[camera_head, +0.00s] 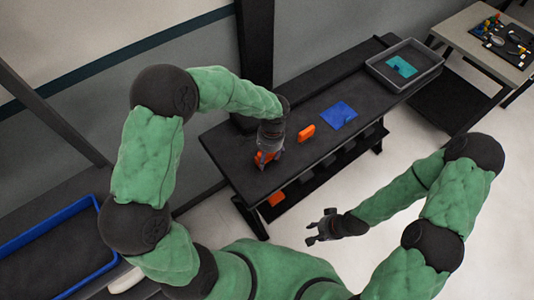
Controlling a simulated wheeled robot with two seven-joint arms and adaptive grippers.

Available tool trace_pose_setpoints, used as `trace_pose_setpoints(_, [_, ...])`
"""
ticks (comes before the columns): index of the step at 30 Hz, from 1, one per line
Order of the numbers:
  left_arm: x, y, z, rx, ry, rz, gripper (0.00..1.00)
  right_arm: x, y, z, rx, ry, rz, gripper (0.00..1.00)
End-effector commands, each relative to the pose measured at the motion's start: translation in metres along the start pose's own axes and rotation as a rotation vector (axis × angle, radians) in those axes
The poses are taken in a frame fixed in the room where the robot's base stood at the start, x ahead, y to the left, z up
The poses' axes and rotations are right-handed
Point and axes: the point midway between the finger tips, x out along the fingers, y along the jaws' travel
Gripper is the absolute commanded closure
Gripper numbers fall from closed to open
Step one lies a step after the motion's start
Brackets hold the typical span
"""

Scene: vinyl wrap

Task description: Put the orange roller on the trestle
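My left gripper (265,157) points down at the near left end of the long black trestle table (231,150). An orange piece (260,157) shows at its fingers, partly hidden by them. I cannot tell whether the fingers are closed on it or around it. A second orange piece (306,132), small and blocky, lies on the tabletop to the right, apart from the gripper. I cannot tell which orange piece is the roller. My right gripper (312,233) is open and empty, over the pale floor in front of the table.
A blue sheet (339,115) lies mid-table. A grey tray (428,83) with a teal piece (401,66) stands at the far end. Another orange item (276,198) is on the lower shelf. A blue-rimmed tray (48,226) is at left. A side table (463,27) holds small tools.

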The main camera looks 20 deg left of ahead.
Motion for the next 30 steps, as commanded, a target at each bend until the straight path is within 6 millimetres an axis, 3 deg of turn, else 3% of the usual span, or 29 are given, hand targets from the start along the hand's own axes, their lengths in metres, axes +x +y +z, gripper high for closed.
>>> trace_pose_setpoints(11, [-0.008, 0.0, 0.002, 0.0, -0.002, 0.0, 0.39, -0.005, -0.002, 0.0, 0.0, 0.0, 0.0, 0.62])
trace_pose_setpoints(24, [-0.093, -0.001, 0.001, -0.001, 0.004, -0.002, 0.39, -0.029, -0.01, 0.001, 0.0, 0.0, 0.0, 0.62])
trace_pose_setpoints(30, [-0.122, -0.001, 0.001, -0.001, 0.003, -0.003, 0.39, -0.035, -0.013, 0.001, 0.0, 0.0, 0.0, 0.62])
